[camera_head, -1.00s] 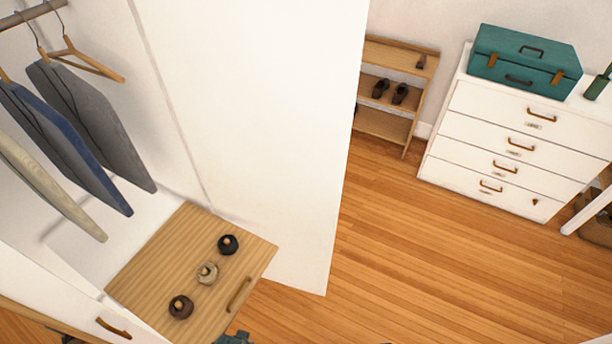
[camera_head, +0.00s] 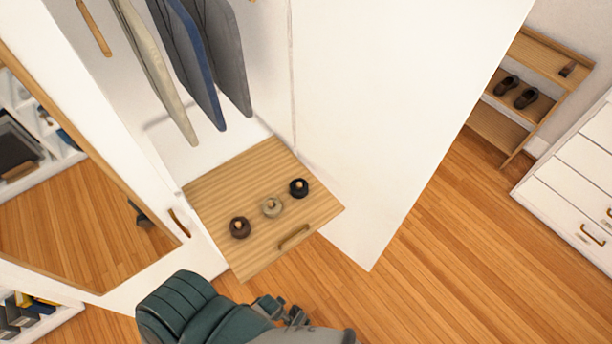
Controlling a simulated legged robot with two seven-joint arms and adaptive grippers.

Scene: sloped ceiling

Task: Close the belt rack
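The belt rack (camera_head: 222,189) is a wooden pull-out board low in the white wardrobe. It is drawn out, with its front past the wardrobe's side panel. On it lie three rolled belts: brown (camera_head: 240,228), beige (camera_head: 271,206) and black (camera_head: 299,188). A wooden handle (camera_head: 293,237) is on its front edge. A teal arm of mine, which I take as the left, shows at the bottom. Its gripper (camera_head: 287,311) seems to be the dark part just below the rack's front, apart from the handle. Its fingers are too unclear to judge. My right gripper is not in view.
Jackets (camera_head: 190,65) hang above the rack. A mirrored door (camera_head: 75,215) with a handle stands open at left. A tall white panel (camera_head: 400,110) rises right of the rack. A shoe shelf (camera_head: 510,130) and white drawers (camera_head: 575,175) stand at right. Wooden floor (camera_head: 440,270) between is clear.

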